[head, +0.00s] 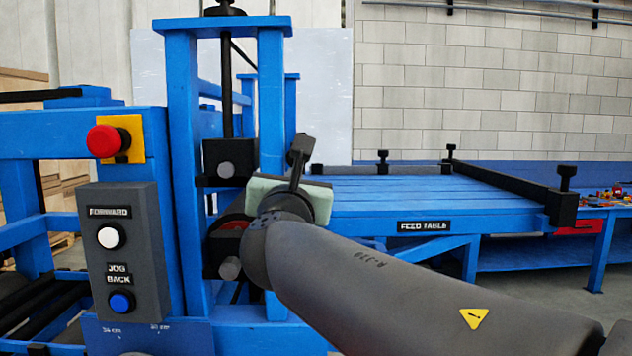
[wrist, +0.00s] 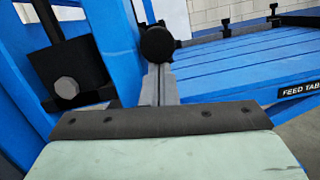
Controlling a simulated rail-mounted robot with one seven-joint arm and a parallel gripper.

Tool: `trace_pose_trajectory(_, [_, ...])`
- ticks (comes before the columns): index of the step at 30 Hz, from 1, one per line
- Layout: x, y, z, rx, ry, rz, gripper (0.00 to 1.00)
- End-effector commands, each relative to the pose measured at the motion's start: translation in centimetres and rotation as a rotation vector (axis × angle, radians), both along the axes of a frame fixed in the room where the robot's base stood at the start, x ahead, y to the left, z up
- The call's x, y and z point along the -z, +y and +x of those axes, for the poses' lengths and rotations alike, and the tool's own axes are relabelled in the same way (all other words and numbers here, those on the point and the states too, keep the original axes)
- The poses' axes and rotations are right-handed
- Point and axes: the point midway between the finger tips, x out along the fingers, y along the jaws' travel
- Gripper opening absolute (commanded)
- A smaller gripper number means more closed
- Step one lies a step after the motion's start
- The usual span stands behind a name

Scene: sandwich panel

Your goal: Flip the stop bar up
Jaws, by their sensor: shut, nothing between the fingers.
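My gripper (head: 296,172) is up beside the blue press frame, left of the feed table. Its two narrow grey fingers are together with nothing between them; they also show in the wrist view (wrist: 160,80). A dark rounded knob (wrist: 157,44) stands right at the fingertips in the wrist view, and a dark end piece (head: 301,146) shows there in the head view. This may be the end of the stop bar, but I cannot tell for sure, nor whether the fingers touch it. The rest of that piece is hidden.
The feed table (head: 400,194) lies to the right, with a black fence (head: 515,187) carrying knobs. A control box (head: 122,250) and a red emergency button (head: 104,141) are at left. A black clamp block (head: 229,158) sits between the blue uprights, close to my gripper.

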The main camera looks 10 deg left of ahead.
Motion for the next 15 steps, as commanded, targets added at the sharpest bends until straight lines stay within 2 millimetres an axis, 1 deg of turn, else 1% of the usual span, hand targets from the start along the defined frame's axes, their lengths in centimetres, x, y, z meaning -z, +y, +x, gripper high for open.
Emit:
trace_pose_trajectory(1, [-0.5,-0.1,-0.1,0.001,-0.008,0.004,0.00])
trace_pose_trajectory(5, [-0.5,-0.2,-0.3,0.001,-0.010,0.005,0.00])
trace_pose_trajectory(8, [-0.3,-0.5,-1.2,0.002,-0.009,0.007,0.00])
trace_pose_trajectory(15, [0.8,-1.6,-5.4,0.004,-0.006,0.003,0.00])
